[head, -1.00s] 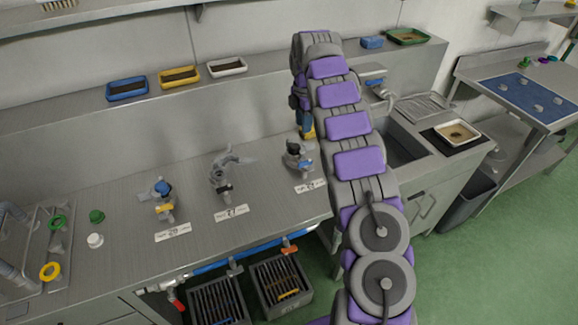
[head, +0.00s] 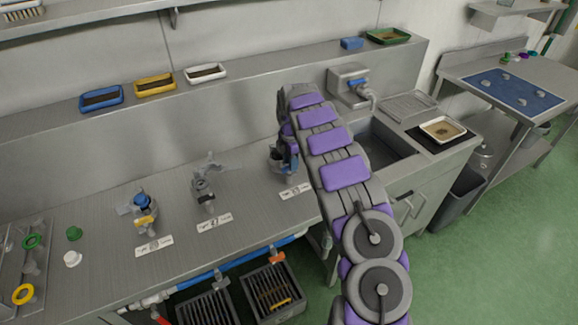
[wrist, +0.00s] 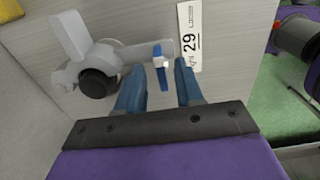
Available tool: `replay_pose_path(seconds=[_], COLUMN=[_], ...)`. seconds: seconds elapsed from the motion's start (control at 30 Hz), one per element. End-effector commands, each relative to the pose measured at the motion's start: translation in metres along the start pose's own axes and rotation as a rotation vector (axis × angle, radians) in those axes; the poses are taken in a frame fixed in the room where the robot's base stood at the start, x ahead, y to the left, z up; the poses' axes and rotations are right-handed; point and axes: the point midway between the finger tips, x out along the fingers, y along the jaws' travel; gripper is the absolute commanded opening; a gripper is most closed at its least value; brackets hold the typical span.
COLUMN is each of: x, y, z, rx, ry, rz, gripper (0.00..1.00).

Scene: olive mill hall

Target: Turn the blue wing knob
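In the wrist view, the blue wing knob (wrist: 158,51) is small, with a pale hub, at the end of a grey spouted fitting (wrist: 75,50) with a dark round cap. My gripper (wrist: 159,70) is open; its two blue fingers point toward the knob, which shows between their tips, nearer the left one. I see no grip on it. In the head view, my gripper (head: 285,157) is down at the rightmost fitting on the bench; the arm and gripper hide most of that fitting and its knob.
A label reading 29 (wrist: 189,40) lies beside the knob. Trays (head: 154,84) line the back ledge. A sink (head: 385,140) lies right of my arm.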

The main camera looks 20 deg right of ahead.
Motion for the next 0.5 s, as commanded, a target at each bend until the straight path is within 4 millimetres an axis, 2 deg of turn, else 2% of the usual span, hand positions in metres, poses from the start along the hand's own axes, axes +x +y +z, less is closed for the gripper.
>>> replay_pose_path(seconds=[0.17,0.47,0.5], x=[0.0114,0.0124,0.0127], y=[0.0004,0.0008,0.0007], z=[-0.0053,-0.0084,-0.0068], rx=[0.000,-0.001,0.000], ry=[-0.006,-0.009,-0.008], rz=[0.001,0.002,0.001], gripper=[0.36,0.36,0.33])
